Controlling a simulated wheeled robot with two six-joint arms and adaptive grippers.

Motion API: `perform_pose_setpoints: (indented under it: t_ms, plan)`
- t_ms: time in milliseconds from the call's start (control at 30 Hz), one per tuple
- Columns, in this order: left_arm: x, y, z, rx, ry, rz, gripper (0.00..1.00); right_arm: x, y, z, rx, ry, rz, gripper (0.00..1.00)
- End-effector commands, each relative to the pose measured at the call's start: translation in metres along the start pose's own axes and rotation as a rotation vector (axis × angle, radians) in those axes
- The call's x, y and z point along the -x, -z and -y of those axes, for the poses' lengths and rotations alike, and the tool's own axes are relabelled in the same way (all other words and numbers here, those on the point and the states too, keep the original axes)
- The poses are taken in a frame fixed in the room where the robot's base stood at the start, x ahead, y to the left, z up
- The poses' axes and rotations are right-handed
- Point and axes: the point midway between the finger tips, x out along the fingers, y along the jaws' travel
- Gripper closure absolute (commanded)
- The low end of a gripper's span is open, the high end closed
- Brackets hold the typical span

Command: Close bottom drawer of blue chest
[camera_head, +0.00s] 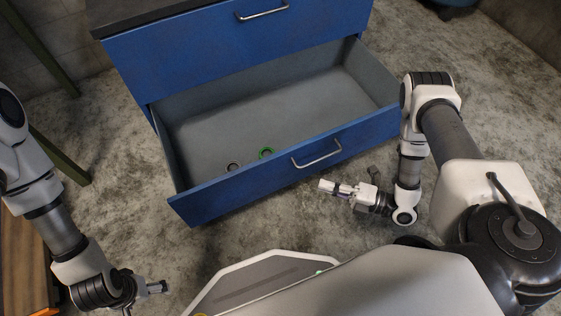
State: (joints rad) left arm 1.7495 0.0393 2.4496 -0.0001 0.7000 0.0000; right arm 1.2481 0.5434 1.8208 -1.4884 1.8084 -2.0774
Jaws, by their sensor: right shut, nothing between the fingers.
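The blue chest (230,48) stands at the top of the head view. Its bottom drawer (245,187) is pulled far out, and its grey inside shows. A silver bar handle (316,157) is on the drawer's front. A green ring (266,153) and a small dark ring (233,167) lie inside near the front wall. My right gripper (327,187) is shut and empty, just in front of the drawer front and below the handle in the picture. My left gripper (157,287) is at the lower left, away from the drawer; its fingers are too small to judge.
An upper drawer with a silver handle (263,12) is shut. Green legs (58,155) stand at the left, and a wooden piece (28,265) is at the lower left. Bare concrete floor (130,215) lies around the open drawer.

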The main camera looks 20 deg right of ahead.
Motion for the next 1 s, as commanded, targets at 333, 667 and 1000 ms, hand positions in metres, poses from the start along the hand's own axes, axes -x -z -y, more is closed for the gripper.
perform_pose_setpoints:
  t_ms: [333, 667, 1000]
  plan:
    - [-0.025, 0.000, 0.000, 0.001, 0.000, 0.000, 0.10, -0.055, 0.002, 0.003, -0.003, -0.001, -0.007, 1.00]
    - [-0.059, 0.000, 0.001, 0.001, 0.000, 0.000, 0.10, -0.116, -0.014, 0.003, 0.001, -0.001, -0.002, 1.00]
    - [-0.064, 0.001, 0.001, 0.003, 0.000, -0.001, 0.10, -0.129, -0.027, -0.001, -0.004, 0.002, -0.002, 1.00]
